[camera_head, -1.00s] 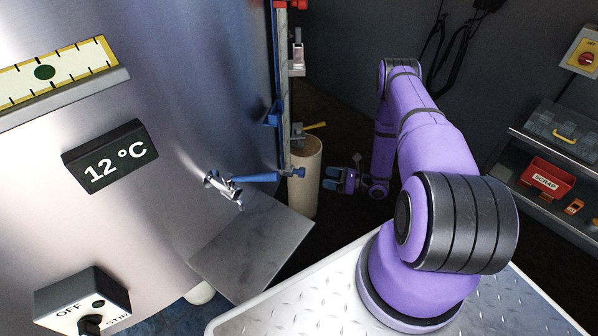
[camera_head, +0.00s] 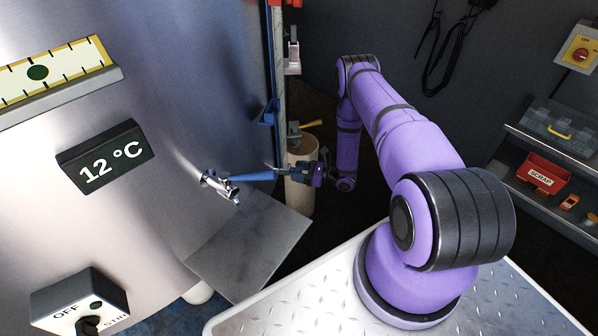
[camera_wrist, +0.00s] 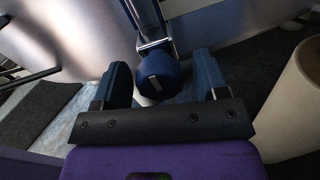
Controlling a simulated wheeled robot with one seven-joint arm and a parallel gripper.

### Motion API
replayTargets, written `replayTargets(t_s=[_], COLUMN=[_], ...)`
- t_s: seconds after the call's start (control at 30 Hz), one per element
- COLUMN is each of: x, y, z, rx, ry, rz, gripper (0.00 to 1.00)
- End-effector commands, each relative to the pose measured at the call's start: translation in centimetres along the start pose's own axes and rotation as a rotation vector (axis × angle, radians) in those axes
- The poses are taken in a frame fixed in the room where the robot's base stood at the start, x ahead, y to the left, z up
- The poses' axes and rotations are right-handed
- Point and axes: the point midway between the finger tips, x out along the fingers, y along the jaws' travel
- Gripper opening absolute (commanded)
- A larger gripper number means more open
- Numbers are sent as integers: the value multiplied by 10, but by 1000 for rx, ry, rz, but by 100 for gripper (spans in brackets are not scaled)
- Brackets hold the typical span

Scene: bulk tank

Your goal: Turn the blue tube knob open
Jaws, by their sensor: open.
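The blue tube knob (camera_wrist: 158,74) sits between the two finger pads of my gripper (camera_wrist: 162,82) in the wrist view. It is round, with a pale line on its face, at the bottom of a clear tube. The fingers are open, with a gap showing on each side of the knob. In the head view my gripper (camera_head: 288,172) is at the lower end of the upright sight tube, and it mostly hides the knob there.
A steel tap with a blue lever (camera_head: 252,177) sticks out from the tank (camera_head: 180,110) just left of my gripper. A cream cylinder (camera_head: 300,200) stands close behind it, also at right in the wrist view (camera_wrist: 297,100). A steel plate (camera_head: 250,250) lies below the tap.

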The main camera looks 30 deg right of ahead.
Motion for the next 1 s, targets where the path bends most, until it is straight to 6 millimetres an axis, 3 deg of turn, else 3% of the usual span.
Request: replayTargets(t_s=[0.17, 0.4, 0.77, 1.0], x=[0, 0, 0, -1], y=[0, 0, 0, -1], z=[0, 0, 0, 1], rx=[0, 0, -49, -200], ry=[0, 0, -3, -9], rz=[0, 0, 0, -2], gripper=[67, 18, 18, 18])
